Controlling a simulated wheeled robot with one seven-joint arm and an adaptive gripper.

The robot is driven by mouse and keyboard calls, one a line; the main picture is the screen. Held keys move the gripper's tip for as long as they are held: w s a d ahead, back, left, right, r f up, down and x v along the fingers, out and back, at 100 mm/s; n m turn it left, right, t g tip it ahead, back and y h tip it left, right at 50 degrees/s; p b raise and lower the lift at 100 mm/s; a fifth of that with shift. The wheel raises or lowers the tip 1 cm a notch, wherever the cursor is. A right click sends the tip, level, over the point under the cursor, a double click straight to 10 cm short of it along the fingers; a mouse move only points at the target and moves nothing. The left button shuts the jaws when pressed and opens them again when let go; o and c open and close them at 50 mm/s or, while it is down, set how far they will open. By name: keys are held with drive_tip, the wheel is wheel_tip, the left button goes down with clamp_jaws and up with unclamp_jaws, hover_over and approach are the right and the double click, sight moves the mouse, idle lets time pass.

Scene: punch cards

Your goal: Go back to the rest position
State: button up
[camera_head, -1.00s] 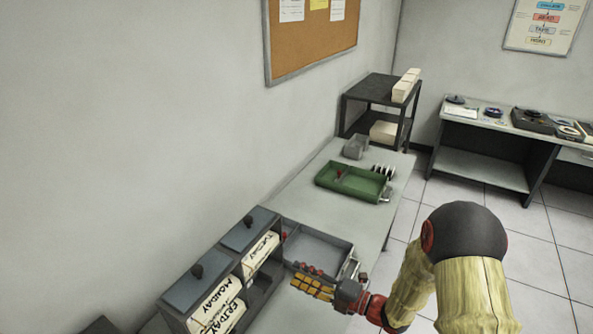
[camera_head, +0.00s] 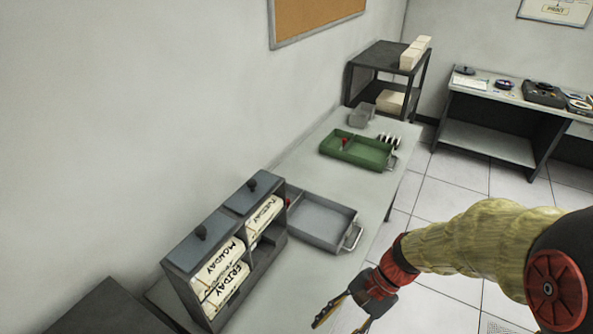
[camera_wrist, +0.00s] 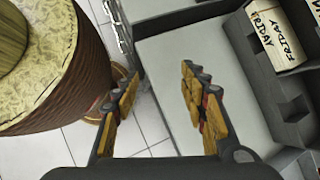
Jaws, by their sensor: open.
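My gripper (camera_head: 342,312) is at the lower middle of the head view, in front of the table and the card box. Its yellow-padded fingers are apart with nothing between them. The wrist view shows the open gripper (camera_wrist: 158,95) too, with the pale table top and floor tiles beyond the fingers. My arm reaches in from the right edge of the head view.
A grey box (camera_head: 180,262) holds cards labelled Monday, Friday and Tuesday. An empty-looking grey tray (camera_head: 322,222) stands beside it. A green tray (camera_head: 355,152) is farther back on the table (camera_head: 285,165). Open tiled floor (camera_head: 460,185) lies to the right.

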drive_tip(key=s+d+r+n+t+h+b, duration=0.2)
drive_tip(key=d+r+n+t+h+b, duration=0.3)
drive_tip(key=r, duration=0.8)
drive_tip(key=d+n+t+h, duration=0.1)
drive_tip(key=d+n+t, duration=0.2)
drive_tip(key=d+n, duration=0.1)
drive_tip(key=shift+d+r+n+t+h+b, duration=0.3)
drive_tip(key=shift+d+r+n+h, duration=0.1)
drive_tip(key=shift+d, duration=0.3)
drive_tip(key=shift+c, duration=0.8)
